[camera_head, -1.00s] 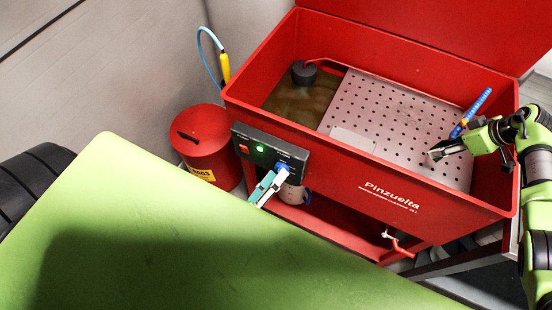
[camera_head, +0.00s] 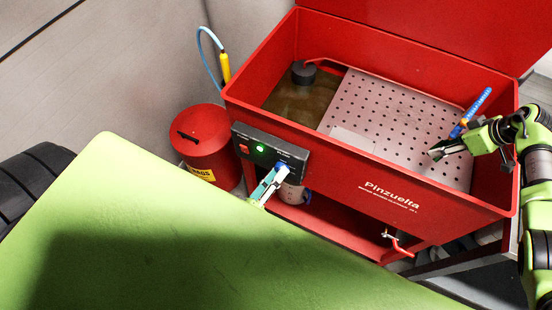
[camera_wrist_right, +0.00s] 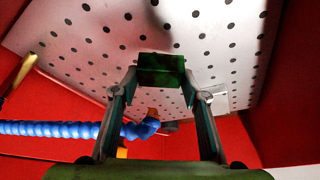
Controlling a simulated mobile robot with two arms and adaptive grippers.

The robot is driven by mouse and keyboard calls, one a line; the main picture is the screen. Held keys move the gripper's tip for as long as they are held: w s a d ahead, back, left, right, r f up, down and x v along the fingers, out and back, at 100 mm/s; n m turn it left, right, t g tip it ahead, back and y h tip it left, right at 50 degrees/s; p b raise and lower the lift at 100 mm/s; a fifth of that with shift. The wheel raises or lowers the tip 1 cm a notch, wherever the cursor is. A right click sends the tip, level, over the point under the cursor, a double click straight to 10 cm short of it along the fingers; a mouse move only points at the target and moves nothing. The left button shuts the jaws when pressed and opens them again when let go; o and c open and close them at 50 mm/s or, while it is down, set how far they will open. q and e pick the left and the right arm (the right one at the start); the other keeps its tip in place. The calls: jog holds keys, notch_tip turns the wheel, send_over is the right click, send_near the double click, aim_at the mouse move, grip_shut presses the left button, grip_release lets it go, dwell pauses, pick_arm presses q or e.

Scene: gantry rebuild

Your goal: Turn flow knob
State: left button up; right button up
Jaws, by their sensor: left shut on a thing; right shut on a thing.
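The blue flow knob (camera_head: 282,167) is at the right end of the dark control panel (camera_head: 297,156) on the front of the red washer. My left gripper (camera_head: 275,176) is shut on the knob, with its fingers reaching up to it from below; the fingers partly hide the knob. My right gripper (camera_head: 438,153) is over the perforated tray inside the basin. In the right wrist view, it (camera_wrist_right: 161,82) is shut on a dark green block (camera_wrist_right: 162,68), held between the fingertips.
The panel also has a red switch (camera_head: 244,149) and a lit green light (camera_head: 260,149). A blue segmented hose (camera_head: 476,105) stands beside my right gripper. The red washer's rim (camera_head: 350,139) surrounds the perforated tray (camera_head: 385,105). A red can (camera_head: 203,150) stands to the left.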

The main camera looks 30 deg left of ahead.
pick_arm(q)
jog(key=m, duration=0.5)
jog(key=m+g+y, duration=0.1)
jog(key=m, duration=0.4)
jog(key=shift+r, duration=0.15)
jog(key=shift+m, duration=0.3)
dwell(0.5)
jog(key=o, duration=1.1)
jog(key=s, duration=0.4)
jog(key=s+r, duration=0.1)
jog(key=s, duration=0.7)
jog(key=shift+a+r, duration=0.25)
jog(key=shift+a, duration=0.1)
jog(key=shift+w, duration=0.1)
